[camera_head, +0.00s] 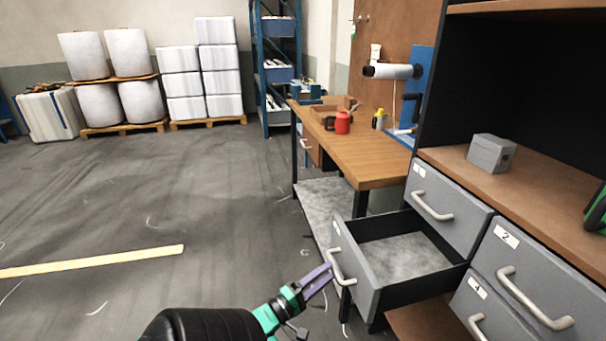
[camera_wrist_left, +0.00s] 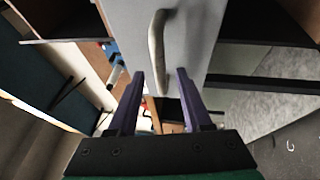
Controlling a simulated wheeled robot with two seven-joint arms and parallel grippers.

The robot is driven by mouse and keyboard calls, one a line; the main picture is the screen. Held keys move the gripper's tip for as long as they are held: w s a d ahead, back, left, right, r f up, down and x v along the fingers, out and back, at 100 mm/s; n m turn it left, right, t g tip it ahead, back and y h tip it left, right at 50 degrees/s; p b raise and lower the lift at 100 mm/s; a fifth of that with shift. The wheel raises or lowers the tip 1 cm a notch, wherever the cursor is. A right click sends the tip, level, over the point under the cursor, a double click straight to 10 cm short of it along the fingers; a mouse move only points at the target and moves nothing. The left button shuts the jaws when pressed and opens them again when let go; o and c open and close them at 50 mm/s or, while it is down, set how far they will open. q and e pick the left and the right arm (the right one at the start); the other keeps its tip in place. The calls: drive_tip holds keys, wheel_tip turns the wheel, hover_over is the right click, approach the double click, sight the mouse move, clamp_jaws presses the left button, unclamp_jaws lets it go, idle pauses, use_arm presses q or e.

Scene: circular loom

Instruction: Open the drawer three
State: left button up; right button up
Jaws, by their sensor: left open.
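The open drawer three (camera_head: 372,290) is the lower left drawer of the grey cabinet. It is pulled well out, and the part of its inside that shows is bare. Its light curved handle (camera_head: 340,268) is on the front; it also shows in the left wrist view (camera_wrist_left: 157,50). My left gripper (camera_head: 328,272) is at this handle. In the left wrist view its purple fingers (camera_wrist_left: 160,75) are open, one on each side of the handle's lower end. I cannot tell whether they touch it. My right gripper is not clearly seen.
Drawer one (camera_head: 447,205), drawer two (camera_head: 545,280) and drawer four (camera_head: 485,310) are shut. A grey box (camera_head: 491,153) sits on the cabinet top. A wooden workbench (camera_head: 365,160) stands behind the open drawer.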

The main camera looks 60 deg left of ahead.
use_arm(q)
drive_tip(key=s+d+f, duration=0.1)
drive_tip(key=s+f, duration=0.1)
drive_tip(key=s, duration=0.9)
drive_tip(key=shift+s+d+b, duration=0.25)
drive_tip(key=shift+s+b, duration=0.15)
drive_tip(key=shift+b, duration=0.05)
